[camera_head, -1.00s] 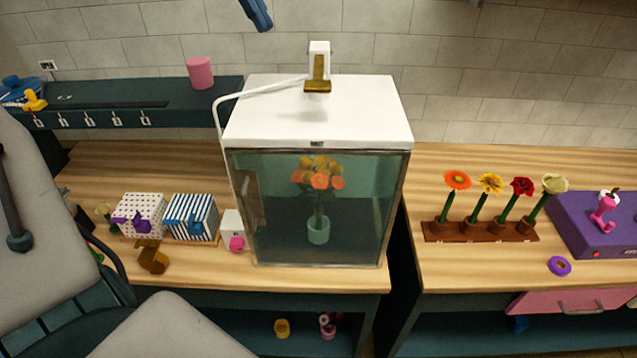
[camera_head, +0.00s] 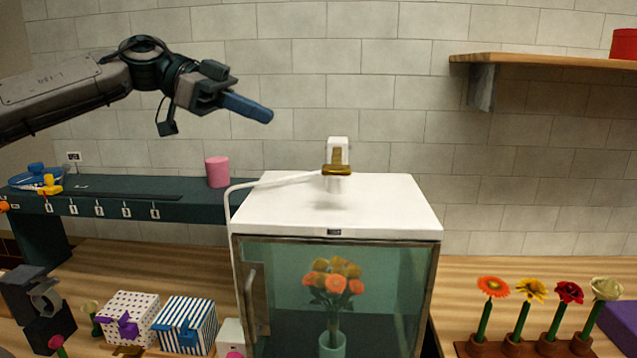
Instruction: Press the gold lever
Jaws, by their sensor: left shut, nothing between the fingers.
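The gold lever (camera_head: 337,170) sits on the front of a small white dispenser (camera_head: 338,147) on top of the white-topped glass cabinet (camera_head: 290,195). A white hose runs from the dispenser to the cabinet's left edge. My left gripper (camera_head: 255,110) comes in from the left, with its blue fingers shut and empty. In the picture it is above and to the left of the lever, clearly apart from it. My right gripper is not in view.
A vase of orange and yellow flowers (camera_head: 333,285) stands behind the cabinet glass. A pink cylinder (camera_head: 217,171) stands on the dark shelf at left. Patterned boxes (camera_head: 184,325) are at lower left, single flowers (camera_head: 569,292) at right. A wooden wall shelf (camera_head: 560,61) juts out at upper right.

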